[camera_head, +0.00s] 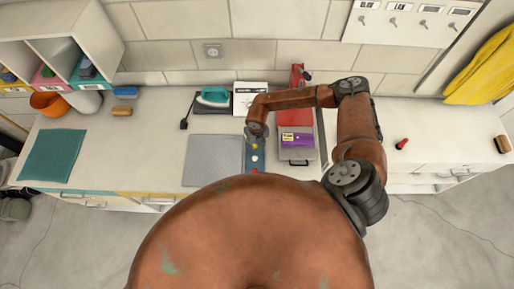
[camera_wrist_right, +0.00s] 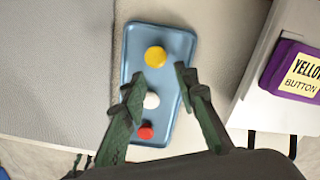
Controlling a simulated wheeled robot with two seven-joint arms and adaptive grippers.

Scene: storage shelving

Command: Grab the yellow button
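The yellow button (camera_wrist_right: 155,57) is a round cap on a blue tray (camera_wrist_right: 180,45), with a white button (camera_wrist_right: 151,100) and a red button (camera_wrist_right: 145,132) in a row below it. In the head view the yellow button (camera_head: 253,146) shows small on the blue tray (camera_head: 248,167), just below my right gripper (camera_head: 256,131). In the wrist view my right gripper (camera_wrist_right: 160,82) is open. Its fingertips are apart, either side of the gap between the yellow and white buttons, with nothing between them gripped. Its height above the tray is hard to tell. My left gripper is out of view.
A purple box (camera_wrist_right: 288,72) labelled "YELLOW BUTTON" lies in a pale container right of the tray. A grey mat (camera_head: 212,160) lies left of it. A teal iron (camera_head: 213,97) and a red object (camera_head: 296,80) stand behind. The right worktop is mostly clear.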

